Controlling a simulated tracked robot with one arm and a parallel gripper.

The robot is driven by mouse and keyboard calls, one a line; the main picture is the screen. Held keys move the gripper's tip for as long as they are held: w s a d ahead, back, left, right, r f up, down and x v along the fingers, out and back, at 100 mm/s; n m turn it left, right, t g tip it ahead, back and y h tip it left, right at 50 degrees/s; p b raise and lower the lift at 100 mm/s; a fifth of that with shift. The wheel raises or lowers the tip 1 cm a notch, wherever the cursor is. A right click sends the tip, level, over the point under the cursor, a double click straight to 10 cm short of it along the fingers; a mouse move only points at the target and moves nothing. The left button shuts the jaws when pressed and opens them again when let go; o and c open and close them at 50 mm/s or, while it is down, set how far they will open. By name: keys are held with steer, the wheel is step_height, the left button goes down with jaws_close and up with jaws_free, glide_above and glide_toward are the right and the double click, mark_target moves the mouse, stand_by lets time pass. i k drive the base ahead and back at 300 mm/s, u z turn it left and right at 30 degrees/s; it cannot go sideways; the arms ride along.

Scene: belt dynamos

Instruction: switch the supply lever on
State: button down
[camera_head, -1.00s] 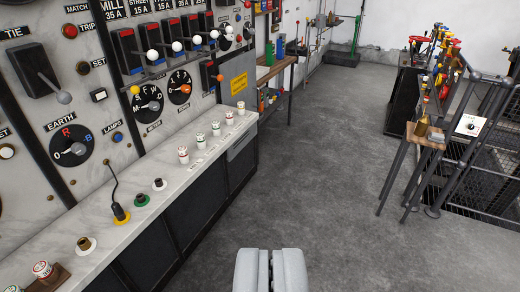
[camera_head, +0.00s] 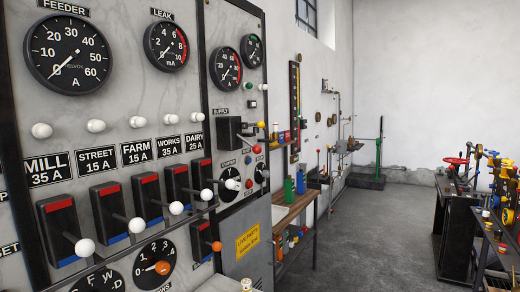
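The supply switch (camera_head: 228,132) is a black block under a small SUPPLY label (camera_head: 221,111). It sits on the narrow far panel of the switchboard, a little left of the picture's middle. A handle seems to stick out from it to the right, among small coloured knobs. At this size I cannot tell its exact position. My gripper is not in view in this frame.
Feeder switches (camera_head: 122,220) with white ball handles jut from the nearer panel at left. An orange knob (camera_head: 216,246) sticks out below. A wooden bench (camera_head: 295,212) with bottles stands beyond the board.

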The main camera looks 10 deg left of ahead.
mark_target(257, 150)
steer(key=z, duration=0.05)
steer(key=i, duration=1.7)
steer(key=z, duration=0.05)
